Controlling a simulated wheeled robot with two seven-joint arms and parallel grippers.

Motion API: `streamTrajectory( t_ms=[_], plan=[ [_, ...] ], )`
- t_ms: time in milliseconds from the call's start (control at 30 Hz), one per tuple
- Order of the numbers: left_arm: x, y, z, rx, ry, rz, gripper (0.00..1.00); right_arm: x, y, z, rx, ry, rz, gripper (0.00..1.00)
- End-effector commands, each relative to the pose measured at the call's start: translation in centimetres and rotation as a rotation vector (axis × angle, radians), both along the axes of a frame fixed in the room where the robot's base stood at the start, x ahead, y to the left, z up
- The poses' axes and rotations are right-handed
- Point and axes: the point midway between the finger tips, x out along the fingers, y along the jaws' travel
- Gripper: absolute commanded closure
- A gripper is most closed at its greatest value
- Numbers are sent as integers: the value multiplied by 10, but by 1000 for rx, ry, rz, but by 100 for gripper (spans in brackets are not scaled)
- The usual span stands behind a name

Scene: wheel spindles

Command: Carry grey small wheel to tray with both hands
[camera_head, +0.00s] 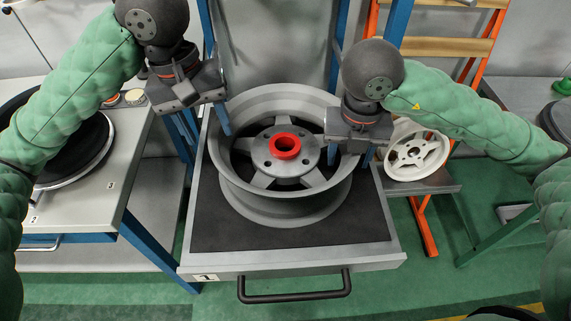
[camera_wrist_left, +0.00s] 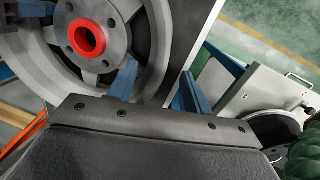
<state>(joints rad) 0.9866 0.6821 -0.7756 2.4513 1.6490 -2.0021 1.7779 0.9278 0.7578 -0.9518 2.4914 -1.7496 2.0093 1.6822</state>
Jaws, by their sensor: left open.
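The grey wheel (camera_head: 290,207), with a red hub ring (camera_head: 284,145), lies flat on the dark mat of a pulled-out tray (camera_head: 230,235) labelled 1. My left gripper (camera_head: 205,128) is at the wheel's left rim. In the left wrist view its two blue fingers (camera_wrist_left: 157,88) are spread, one over the wheel's inside and one outside the rim (camera_wrist_left: 155,50). My right gripper (camera_head: 350,156) is at the right rim, its fingers apart, one on the inner side and one on the outer side. Whether any finger touches the rim cannot be told.
A white wheel (camera_head: 416,154) rests on a small shelf at the right, near an orange frame (camera_head: 425,228). A bench (camera_head: 110,185) with a dark round wheel or disc (camera_head: 75,155) stands at the left. The tray has a black handle (camera_head: 294,296) at its front.

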Motion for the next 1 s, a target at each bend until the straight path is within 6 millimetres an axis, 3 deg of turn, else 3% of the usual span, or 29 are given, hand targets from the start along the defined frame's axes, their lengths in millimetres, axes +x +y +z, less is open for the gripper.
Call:
streamTrajectory(
  t_ms=[200,467,1000],
  plan=[
    [2,3,17,0,-1,0,50,0,0,0,0,0,0,51],
    [2,4,23,0,0,1,50,0,0,4,0,-1,0,51],
    [2,4,22,0,0,0,50,1,0,55,1,-3,0,51]
  ],
)
